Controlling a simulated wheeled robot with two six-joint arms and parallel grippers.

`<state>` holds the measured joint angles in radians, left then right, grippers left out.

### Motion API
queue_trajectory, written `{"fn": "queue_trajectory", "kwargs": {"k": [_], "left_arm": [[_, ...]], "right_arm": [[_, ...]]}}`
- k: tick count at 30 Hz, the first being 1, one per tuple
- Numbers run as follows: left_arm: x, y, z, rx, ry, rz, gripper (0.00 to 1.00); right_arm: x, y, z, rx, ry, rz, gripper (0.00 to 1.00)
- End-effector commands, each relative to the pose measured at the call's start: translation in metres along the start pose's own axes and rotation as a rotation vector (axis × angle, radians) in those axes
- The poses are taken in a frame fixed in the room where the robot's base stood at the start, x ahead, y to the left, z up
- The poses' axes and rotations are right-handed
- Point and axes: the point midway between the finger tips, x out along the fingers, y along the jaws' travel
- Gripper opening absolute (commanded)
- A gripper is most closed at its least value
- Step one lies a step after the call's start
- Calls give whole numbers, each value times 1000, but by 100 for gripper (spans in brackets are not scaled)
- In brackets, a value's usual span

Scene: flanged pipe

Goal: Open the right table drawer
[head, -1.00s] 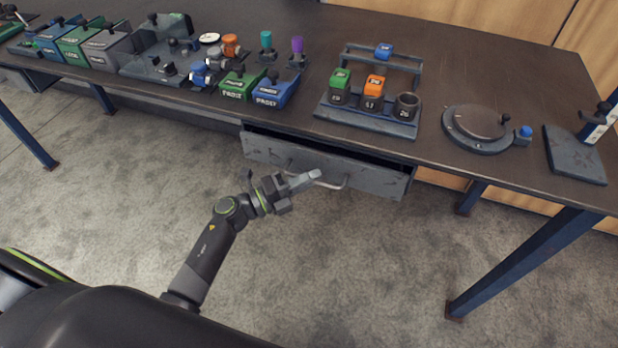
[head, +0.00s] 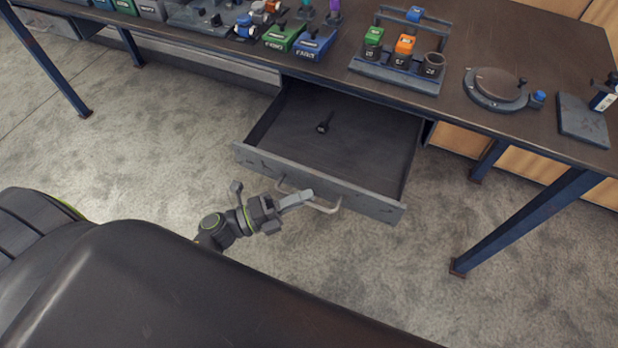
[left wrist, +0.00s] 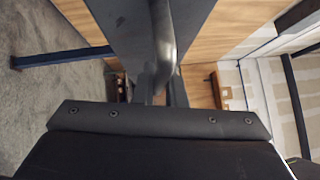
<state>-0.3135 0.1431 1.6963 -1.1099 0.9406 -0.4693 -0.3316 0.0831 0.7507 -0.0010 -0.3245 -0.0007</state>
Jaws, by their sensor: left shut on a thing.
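The right table drawer (head: 350,135) is pulled well out from under the table (head: 455,95) in the head view. The bar handle (head: 322,207) is on the grey drawer front (head: 375,206). My left gripper (head: 300,199) is shut on the handle at its left part. In the left wrist view the handle (left wrist: 162,45) runs down between the fingers, whose tips are hard to make out. My right gripper is in neither view.
On the tabletop stand a rack (head: 395,75) with coloured blocks, a round turntable (head: 497,88), and green and blue boxes (head: 313,45). A blue table leg (head: 520,220) stands to the right. The carpet (head: 150,150) left of the drawer is clear.

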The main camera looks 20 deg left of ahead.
Motion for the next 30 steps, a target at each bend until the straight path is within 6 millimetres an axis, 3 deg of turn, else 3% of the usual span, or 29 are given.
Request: {"fn": "queue_trajectory", "kwargs": {"k": [17, 18, 23, 30], "left_arm": [[-10, -2, -10, 0, 1, 1, 0], [-10, -2, -10, 0, 0, 1, 12], [-10, -2, -10, 0, 0, 0, 32], [-10, -3, -10, 1, 0, 0, 32]], "right_arm": [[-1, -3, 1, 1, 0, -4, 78], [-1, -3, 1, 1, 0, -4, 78], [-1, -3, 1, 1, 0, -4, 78], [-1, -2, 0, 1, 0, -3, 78]]}}
